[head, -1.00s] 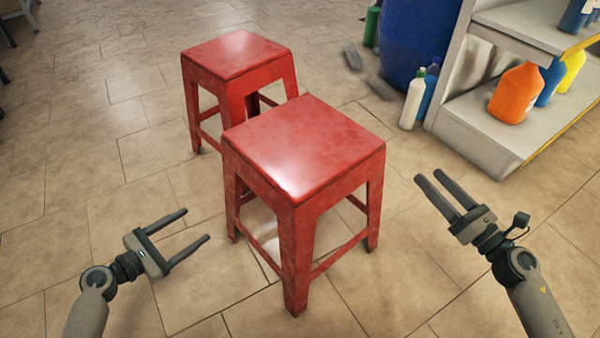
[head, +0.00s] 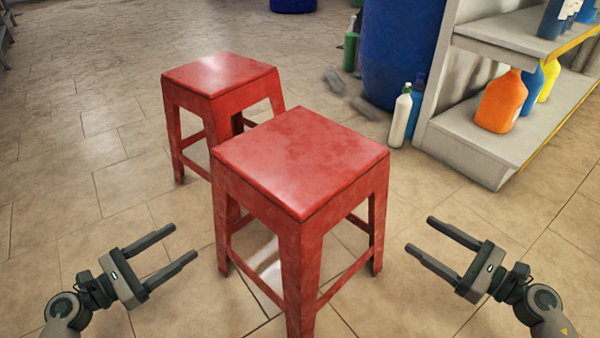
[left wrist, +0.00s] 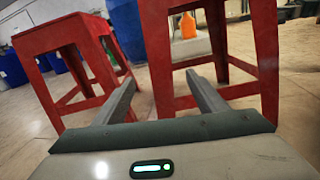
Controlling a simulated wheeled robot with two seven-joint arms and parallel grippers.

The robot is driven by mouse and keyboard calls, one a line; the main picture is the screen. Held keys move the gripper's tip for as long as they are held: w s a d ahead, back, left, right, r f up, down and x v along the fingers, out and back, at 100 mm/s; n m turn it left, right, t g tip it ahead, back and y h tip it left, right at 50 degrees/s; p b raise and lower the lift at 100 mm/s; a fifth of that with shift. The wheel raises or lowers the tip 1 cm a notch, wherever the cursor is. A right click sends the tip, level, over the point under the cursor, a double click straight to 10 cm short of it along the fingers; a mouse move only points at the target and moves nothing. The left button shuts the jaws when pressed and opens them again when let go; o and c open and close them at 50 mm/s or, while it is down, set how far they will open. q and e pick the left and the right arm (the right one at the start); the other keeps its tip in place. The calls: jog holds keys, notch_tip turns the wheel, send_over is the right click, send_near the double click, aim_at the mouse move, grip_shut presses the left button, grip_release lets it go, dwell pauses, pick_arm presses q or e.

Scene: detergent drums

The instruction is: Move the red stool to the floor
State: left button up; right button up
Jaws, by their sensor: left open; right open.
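Two red stools stand upright on the tiled floor in the head view. The nearer red stool (head: 300,160) is in the middle, and the farther red stool (head: 220,76) is behind it to the left, partly hidden by it. My left gripper (head: 186,242) is open and empty, left of the near stool and apart from it. My right gripper (head: 419,235) is open and empty, right of the near stool and apart from it. In the left wrist view, the near stool's legs (left wrist: 267,60) stand ahead of the open fingers, with the other stool (left wrist: 50,38) at left.
A grey shelf (head: 470,150) with an orange bottle (head: 501,101) and other bottles stands at the right. A white bottle (head: 400,118) and a blue drum (head: 403,45) stand beside it. The tiled floor (head: 70,215) at left is clear.

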pick_arm(q)
jog(key=x, duration=1.7)
pick_arm(e)
jog(key=x, duration=1.7)
pick_arm(q)
jog(key=shift+w+f, duration=0.1)
jog(key=shift+f, duration=0.05)
pick_arm(e)
jog(key=shift+w+a+f, duration=0.1)
jog(key=shift+a, duration=0.05)
pick_arm(q)
grip_shut()
pick_arm(e)
grip_shut()
